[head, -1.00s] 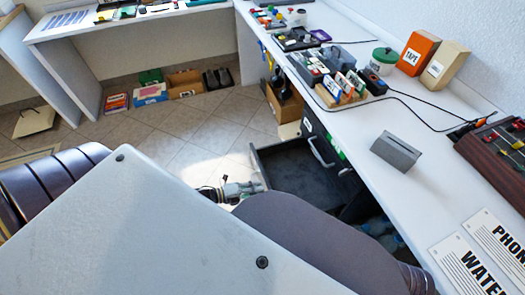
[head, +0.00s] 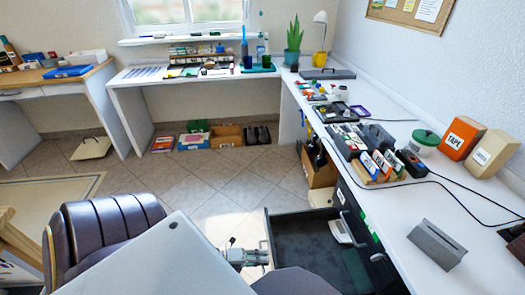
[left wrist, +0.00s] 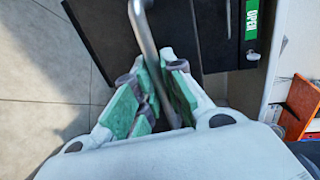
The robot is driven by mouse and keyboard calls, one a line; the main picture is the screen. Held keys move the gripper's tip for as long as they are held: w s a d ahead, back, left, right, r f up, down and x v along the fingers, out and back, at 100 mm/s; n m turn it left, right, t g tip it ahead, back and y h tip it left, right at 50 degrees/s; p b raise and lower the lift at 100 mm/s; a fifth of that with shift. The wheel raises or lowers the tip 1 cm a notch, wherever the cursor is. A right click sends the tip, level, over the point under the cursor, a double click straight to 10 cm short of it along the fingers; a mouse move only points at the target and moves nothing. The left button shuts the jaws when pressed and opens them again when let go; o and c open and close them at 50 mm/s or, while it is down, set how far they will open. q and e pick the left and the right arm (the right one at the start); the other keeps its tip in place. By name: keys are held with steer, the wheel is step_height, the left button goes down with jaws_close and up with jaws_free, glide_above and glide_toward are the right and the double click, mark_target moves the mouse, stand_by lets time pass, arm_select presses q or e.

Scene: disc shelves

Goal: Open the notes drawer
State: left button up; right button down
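A dark drawer (head: 300,240) stands pulled out from under the right-hand desk in the head view. I cannot read a name on it. A pale item (head: 341,232) lies inside, near the desk side. My left gripper (head: 245,256) is at the drawer's outer front edge. In the left wrist view its green-padded fingers (left wrist: 155,95) lie close on both sides of a curved grey bar handle (left wrist: 147,38), before a black front (left wrist: 205,30). They appear closed on the handle. A green OPEN label (left wrist: 251,20) is at the right. My right gripper is not in view.
The white desk (head: 400,215) runs along the right, with a grey block (head: 437,243), a TAPE box (head: 461,137) and cables on it. A purple-grey chair (head: 110,225) is at the left. The tiled floor (head: 210,190) beyond the drawer is clear.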

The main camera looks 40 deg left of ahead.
arm_select(q)
steer(key=o, duration=0.3)
steer(key=shift+o, duration=0.2)
steer(key=shift+a, duration=0.1)
steer(key=v, duration=1.1)
steer(key=shift+s+a, duration=0.2)
steer(key=shift+s, duration=0.2)
steer(key=shift+s+a, duration=0.1)
steer(key=shift+s, duration=0.05)
stand_by(0.5)
